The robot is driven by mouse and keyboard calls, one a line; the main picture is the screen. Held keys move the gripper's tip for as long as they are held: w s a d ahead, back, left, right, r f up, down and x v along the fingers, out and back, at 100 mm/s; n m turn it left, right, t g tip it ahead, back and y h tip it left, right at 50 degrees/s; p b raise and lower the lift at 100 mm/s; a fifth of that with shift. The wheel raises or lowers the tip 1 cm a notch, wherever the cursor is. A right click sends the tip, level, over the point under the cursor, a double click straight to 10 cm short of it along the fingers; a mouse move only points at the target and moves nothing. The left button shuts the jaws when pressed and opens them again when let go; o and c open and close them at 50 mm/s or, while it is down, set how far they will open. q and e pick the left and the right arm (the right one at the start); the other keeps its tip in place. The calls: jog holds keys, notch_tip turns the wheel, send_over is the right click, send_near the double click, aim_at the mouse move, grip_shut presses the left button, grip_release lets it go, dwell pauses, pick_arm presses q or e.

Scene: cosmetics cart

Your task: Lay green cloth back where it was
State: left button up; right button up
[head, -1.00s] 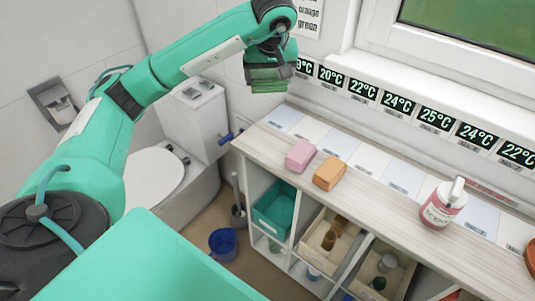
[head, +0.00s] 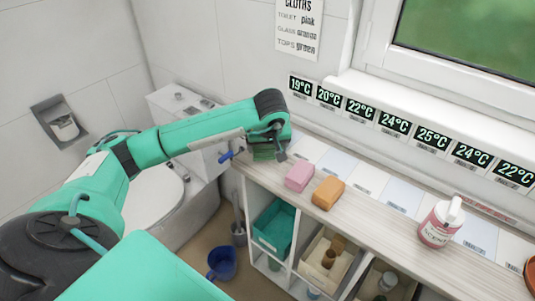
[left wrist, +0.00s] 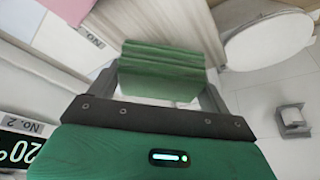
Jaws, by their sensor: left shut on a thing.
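The green cloth (head: 264,153), a folded block, is held by my left gripper (head: 270,146) at the left end of the shelf top. In the left wrist view the green cloth (left wrist: 162,68) sits between the two dark fingers of my left gripper (left wrist: 160,88). The arm partly hides it in the head view. I cannot tell whether its underside touches the shelf top. The folded pink cloth (head: 299,177) lies just right of it, with the orange cloth (head: 328,193) beyond. My right gripper is not in view.
The wooden shelf top (head: 400,245) has a row of pale labelled mats. A pink pump bottle (head: 441,222) stands further right. The wall and window sill run close behind. The toilet (head: 150,205) and a blue bucket (head: 222,263) are at the left. Bins fill the shelves below.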

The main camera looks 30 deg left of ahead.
aim_at(267, 155)
pick_arm(q)
notch_tip(267, 155, down, 3)
jog(key=shift+f+p, duration=0.1)
jog(key=shift+p, duration=0.2)
jog(key=shift+f, duration=0.4)
jog(key=o, duration=0.7)
jog(key=shift+o, duration=0.9)
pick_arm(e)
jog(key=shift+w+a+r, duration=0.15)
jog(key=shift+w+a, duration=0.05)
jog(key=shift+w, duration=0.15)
